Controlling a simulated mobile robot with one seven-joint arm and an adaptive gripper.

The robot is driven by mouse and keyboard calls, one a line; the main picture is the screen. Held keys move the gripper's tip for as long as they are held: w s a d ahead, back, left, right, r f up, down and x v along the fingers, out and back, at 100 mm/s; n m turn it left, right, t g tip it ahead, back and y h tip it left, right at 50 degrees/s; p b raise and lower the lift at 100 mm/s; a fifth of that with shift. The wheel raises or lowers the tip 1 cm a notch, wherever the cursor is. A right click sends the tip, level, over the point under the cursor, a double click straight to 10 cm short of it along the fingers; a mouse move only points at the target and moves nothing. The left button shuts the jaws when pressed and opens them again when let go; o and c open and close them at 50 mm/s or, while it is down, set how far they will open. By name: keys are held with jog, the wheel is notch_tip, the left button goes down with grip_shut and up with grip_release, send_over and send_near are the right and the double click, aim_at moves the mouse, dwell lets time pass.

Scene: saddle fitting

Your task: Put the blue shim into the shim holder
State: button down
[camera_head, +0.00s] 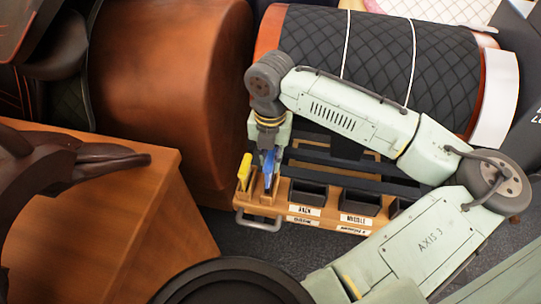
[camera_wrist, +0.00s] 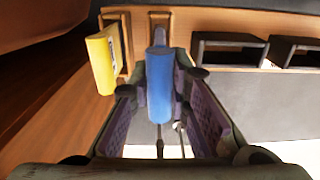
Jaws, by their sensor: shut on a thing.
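The blue shim (camera_head: 268,163) is between the fingers of my gripper (camera_head: 270,148), which is shut on it. In the wrist view the blue shim (camera_wrist: 160,88) stands between the two purple-padded fingers. The wooden shim holder (camera_head: 260,198) is at the left end of the wooden tray. The blue shim is at the holder's right slot (camera_wrist: 160,20), and its far end lies in line with it. I cannot tell whether it is inside the slot. A yellow shim (camera_head: 244,172) stands at the left slot and also shows in the wrist view (camera_wrist: 102,62).
Black bins (camera_head: 308,193) with white labels sit along the wooden tray, right of the holder. A metal handle (camera_head: 258,222) projects from its left front. A wooden bench (camera_head: 120,225) with a dark carved piece stands at left. Quilted black leather covers the drum (camera_head: 380,50) behind.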

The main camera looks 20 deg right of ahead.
jog(key=shift+f+b, duration=1.15)
jog(key=shift+f, duration=0.8)
jog(key=c, duration=1.4)
grip_release()
jog(key=shift+c, duration=0.2)
jog(key=shift+r, duration=0.1)
notch_tip(320, 180, up, 12)
jog(key=shift+f, duration=0.1)
